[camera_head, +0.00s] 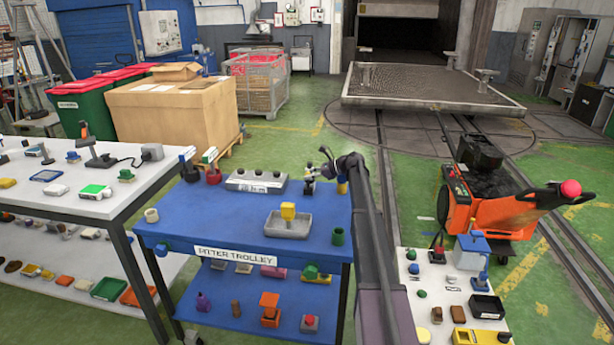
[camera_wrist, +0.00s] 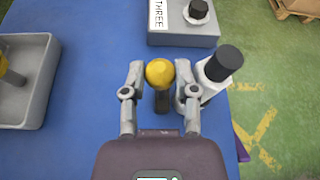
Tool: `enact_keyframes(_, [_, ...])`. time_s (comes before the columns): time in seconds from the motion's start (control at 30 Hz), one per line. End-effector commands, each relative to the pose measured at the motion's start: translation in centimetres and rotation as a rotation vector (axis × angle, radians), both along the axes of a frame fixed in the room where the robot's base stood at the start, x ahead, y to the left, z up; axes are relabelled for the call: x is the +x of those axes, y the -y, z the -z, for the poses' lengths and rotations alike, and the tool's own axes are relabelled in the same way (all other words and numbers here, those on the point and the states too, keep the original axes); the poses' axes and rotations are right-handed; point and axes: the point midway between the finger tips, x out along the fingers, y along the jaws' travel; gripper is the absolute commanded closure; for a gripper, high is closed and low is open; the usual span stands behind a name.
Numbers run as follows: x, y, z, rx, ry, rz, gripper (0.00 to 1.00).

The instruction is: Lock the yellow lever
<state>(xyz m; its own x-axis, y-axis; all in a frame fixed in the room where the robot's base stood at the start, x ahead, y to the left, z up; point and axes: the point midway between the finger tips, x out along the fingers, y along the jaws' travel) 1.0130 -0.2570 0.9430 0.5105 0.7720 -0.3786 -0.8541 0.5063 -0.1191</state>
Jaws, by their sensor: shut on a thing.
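The yellow lever shows in the wrist view as a round yellow knob (camera_wrist: 160,73) on a dark stem. It stands between the two fingers of my gripper (camera_wrist: 160,92), which is shut on it. In the head view my gripper (camera_head: 314,171) is over the far right part of the blue trolley top, and the lever is too small and covered to make out well there. Its base and the lock position cannot be read from these frames.
A white bottle-like part with a black cap (camera_wrist: 216,70) stands close beside the right finger. A grey box marked THREE (camera_wrist: 184,30) lies just ahead. A grey tray (camera_head: 272,228) with a yellow block sits nearer on the blue trolley (camera_head: 215,222). A green cup (camera_head: 338,236) stands near the edge.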

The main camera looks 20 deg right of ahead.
Motion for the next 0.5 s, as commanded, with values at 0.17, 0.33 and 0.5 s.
enact_keyframes(0.17, [-0.1, 0.8, -0.1, 0.006, -0.001, 0.008, 1.00])
enact_keyframes(0.33, [-0.3, 1.5, -0.1, 0.006, -0.001, 0.015, 1.00])
enact_keyframes(0.5, [-0.5, 2.0, -0.1, 0.005, -0.001, 0.020, 0.48])
